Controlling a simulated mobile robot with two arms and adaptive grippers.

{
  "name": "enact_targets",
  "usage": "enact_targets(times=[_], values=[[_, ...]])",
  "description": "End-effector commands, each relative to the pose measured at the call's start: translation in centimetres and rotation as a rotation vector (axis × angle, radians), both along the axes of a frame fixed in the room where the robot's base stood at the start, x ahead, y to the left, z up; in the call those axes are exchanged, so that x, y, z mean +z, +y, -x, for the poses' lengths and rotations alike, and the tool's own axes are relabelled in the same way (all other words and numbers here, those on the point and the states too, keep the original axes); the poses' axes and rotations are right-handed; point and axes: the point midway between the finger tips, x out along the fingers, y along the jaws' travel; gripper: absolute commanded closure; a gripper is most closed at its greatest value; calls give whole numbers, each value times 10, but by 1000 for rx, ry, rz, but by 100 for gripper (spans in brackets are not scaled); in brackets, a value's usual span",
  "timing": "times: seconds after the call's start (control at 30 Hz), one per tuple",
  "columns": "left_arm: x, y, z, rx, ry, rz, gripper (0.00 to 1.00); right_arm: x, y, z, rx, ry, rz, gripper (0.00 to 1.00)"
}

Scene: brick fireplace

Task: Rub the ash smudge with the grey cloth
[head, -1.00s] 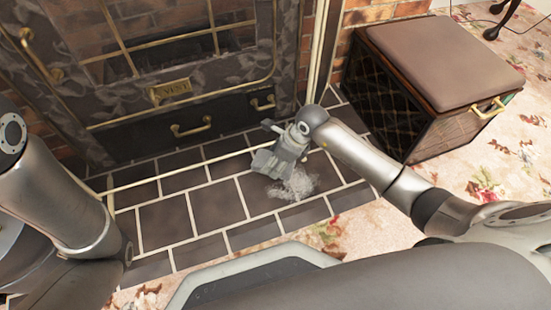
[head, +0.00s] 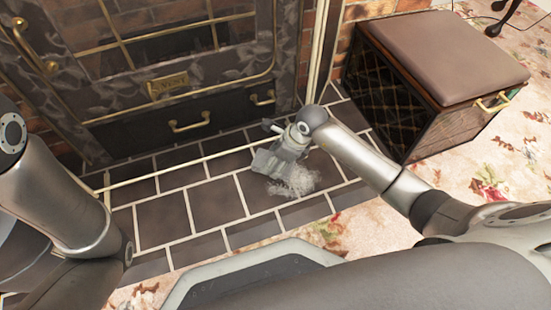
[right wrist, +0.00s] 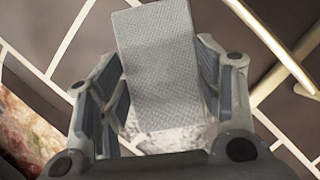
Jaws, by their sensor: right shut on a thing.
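The ash smudge (head: 298,183) is a pale grey-white patch on the dark hearth tiles, and it also shows in the right wrist view (right wrist: 172,140). The grey cloth (right wrist: 160,55) is a textured, light grey rectangle between the fingers of my right gripper (right wrist: 160,100). My right gripper (head: 277,162) is shut on the cloth, pointing down over the hearth at the smudge's upper left edge. The cloth overlaps part of the smudge in the right wrist view; I cannot tell whether it touches the tiles. My left arm shows at the left, but its gripper is out of view.
The fireplace front (head: 110,60) with a brass-handled drawer (head: 190,118) stands behind the tiled hearth (head: 160,218). A thin brass rail (head: 185,163) crosses the hearth. A box with a brown cushioned top (head: 440,50) stands at the right on floral carpet (head: 515,150).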

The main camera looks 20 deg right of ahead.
Motion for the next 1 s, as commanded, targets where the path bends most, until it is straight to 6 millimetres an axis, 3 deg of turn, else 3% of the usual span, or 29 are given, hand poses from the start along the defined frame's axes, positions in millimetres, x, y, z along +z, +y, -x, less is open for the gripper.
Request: enact_targets(times=[0.8,1.0], values=[[-11,0,0,1,1,0,60,-17,0,0,-1,0,0,59],[-1,0,-1,1,2,0,60,-14,-1,8,0,2,1,59]])
